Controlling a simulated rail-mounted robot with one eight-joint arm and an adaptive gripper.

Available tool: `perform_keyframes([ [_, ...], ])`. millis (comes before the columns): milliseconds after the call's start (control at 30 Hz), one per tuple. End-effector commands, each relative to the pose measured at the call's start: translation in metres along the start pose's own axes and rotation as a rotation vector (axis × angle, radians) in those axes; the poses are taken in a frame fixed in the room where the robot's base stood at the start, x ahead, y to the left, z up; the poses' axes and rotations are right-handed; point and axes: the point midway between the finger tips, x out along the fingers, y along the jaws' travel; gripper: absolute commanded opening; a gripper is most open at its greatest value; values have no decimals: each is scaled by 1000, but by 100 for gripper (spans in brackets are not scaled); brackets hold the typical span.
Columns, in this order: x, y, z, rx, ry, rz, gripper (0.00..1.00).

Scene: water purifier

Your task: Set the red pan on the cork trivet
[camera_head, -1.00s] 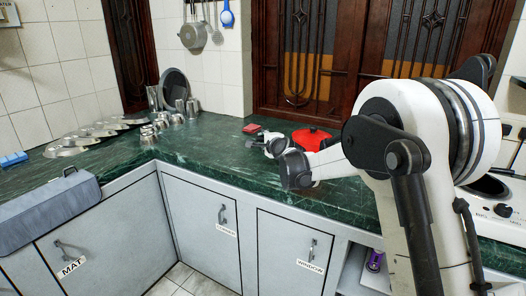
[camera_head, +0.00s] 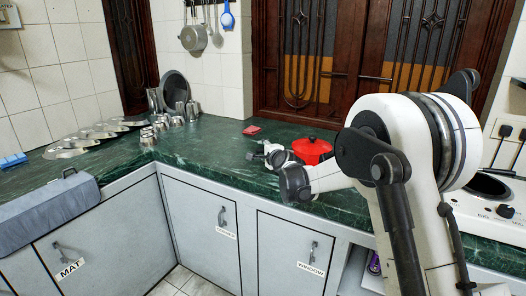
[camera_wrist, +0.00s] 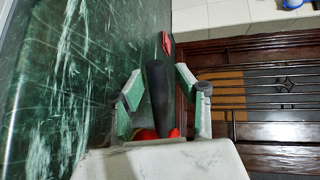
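My gripper (camera_head: 268,155) is just left of the pan. In the wrist view my gripper (camera_wrist: 160,82) is open, with narrow gaps on both sides of a dark handle (camera_wrist: 158,95) lying between the fingers. A bit of the red pan shows low in that view (camera_wrist: 149,134). I cannot make out the cork trivet; whether it is under the pan is hidden.
A small red flat item (camera_head: 251,130) lies on the green counter (camera_head: 215,150) behind my gripper. Metal cups (camera_head: 160,122) and lids (camera_head: 90,133) stand to the left. A dark wooden window (camera_head: 335,60) rises close behind the pan. The counter between cups and gripper is clear.

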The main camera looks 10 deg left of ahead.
Motion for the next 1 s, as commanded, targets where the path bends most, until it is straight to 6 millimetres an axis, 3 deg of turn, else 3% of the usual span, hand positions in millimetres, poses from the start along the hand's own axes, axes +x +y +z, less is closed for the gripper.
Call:
perform_keyframes([
  [267, -18, -1, 0, -1, 0, 0, 32],
  [733, -103, -1, 0, 0, 1, 0, 32],
  [1000, -120, 0, 0, 0, 0, 0, 32],
])
